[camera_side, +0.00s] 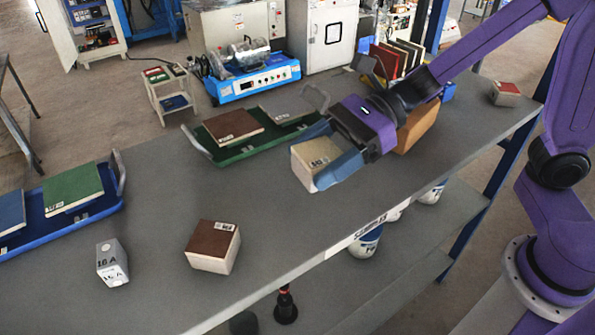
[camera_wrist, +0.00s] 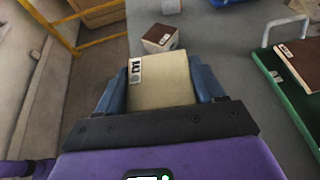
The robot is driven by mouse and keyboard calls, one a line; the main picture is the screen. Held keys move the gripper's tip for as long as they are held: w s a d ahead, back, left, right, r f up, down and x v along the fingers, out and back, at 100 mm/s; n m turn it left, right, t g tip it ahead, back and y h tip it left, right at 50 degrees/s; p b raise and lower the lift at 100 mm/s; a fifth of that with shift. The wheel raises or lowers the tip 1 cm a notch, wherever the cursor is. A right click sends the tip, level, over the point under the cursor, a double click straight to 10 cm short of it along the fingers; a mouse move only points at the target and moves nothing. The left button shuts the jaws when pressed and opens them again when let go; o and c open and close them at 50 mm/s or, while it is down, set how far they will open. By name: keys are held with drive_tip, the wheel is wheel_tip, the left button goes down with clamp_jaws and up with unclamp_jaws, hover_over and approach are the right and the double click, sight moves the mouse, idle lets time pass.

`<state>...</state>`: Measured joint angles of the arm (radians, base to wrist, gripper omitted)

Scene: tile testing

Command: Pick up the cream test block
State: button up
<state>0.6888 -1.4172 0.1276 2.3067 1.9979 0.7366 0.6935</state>
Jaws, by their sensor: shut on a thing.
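The cream test block (camera_side: 306,172) has a pale top with a printed label and sits between the blue fingers of my gripper (camera_side: 325,165) in the side view. In the wrist view the cream block (camera_wrist: 160,82) fills the space between the two blue fingers of my gripper (camera_wrist: 160,85), which touch its sides. My gripper is shut on it. The block appears tilted and near the front edge of the grey table (camera_side: 160,200); I cannot tell for sure whether its underside is clear of the surface.
A brown-topped block (camera_side: 213,246) and a grey block marked 16 A (camera_side: 112,263) lie toward the front left. A green tray (camera_side: 236,155) with tiles is behind; a blue tray (camera_side: 100,208) is at left. An orange-brown block (camera_side: 418,128) stands behind my wrist.

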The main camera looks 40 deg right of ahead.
drive_tip(key=s+d+r, duration=0.4)
drive_tip(key=s+d, duration=0.1)
drive_tip(key=s, duration=0.2)
drive_tip(key=shift+d, duration=0.4)
